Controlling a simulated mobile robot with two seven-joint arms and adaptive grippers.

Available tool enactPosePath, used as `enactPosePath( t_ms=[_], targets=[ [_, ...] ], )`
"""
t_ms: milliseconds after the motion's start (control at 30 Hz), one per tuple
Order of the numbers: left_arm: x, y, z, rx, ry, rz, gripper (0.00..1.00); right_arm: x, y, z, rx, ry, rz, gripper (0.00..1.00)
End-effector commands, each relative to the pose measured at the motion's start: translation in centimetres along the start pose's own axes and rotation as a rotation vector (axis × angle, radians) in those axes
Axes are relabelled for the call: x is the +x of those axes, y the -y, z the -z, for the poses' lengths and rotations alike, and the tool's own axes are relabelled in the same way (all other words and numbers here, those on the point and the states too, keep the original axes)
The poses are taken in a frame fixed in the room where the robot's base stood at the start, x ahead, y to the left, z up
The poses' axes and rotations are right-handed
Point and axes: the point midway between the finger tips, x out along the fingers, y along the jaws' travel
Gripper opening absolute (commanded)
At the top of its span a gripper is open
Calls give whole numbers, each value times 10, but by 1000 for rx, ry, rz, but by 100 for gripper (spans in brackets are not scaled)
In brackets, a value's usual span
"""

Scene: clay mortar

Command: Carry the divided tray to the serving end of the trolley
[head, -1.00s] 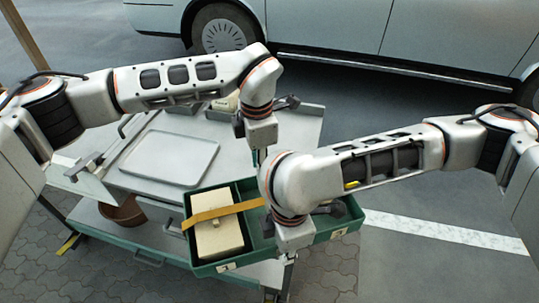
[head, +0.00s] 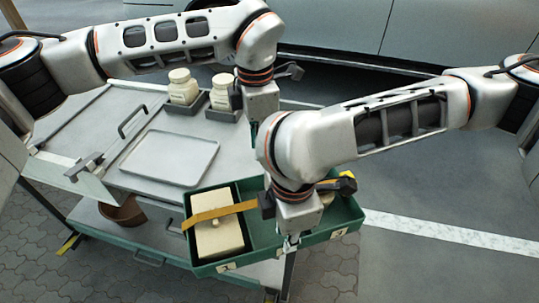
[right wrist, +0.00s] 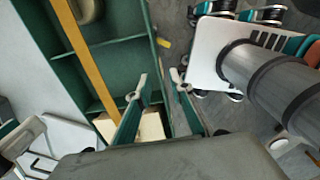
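The green divided tray (head: 348,224) lies at the trolley's near right corner, under my arms. A cream box (head: 218,240) sits in its left compartment, and a yellow band (head: 215,213) runs across the tray. My right gripper (head: 289,243) is at the near wall. In the right wrist view its parted fingertips (right wrist: 160,86) stand on either side of the tray wall (right wrist: 154,62), with gaps showing. My left gripper (head: 254,130) points down near the tray's far side. Its fingertips are mostly hidden behind my right arm.
The grey trolley top (head: 105,125) holds a flat metal tray (head: 170,157) and two cream jars (head: 183,87) in dark holders. A brown pot (head: 122,212) stands on the lower shelf. A car (head: 400,35) is parked behind. Open pavement lies to the right.

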Motion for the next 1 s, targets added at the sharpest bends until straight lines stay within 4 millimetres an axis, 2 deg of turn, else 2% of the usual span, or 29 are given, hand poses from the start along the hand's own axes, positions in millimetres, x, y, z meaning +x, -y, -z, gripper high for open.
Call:
enactPosePath(
  t_ms=[100,333,1000],
  targets=[
    [0,0,0,0,0,0,21,-22,-1,0,-1,1,-4,21],
    [0,0,0,0,0,0,21,-44,0,0,-1,0,-2,21],
    [0,0,0,0,0,0,21,-47,0,0,-1,0,1,21]
  ],
)
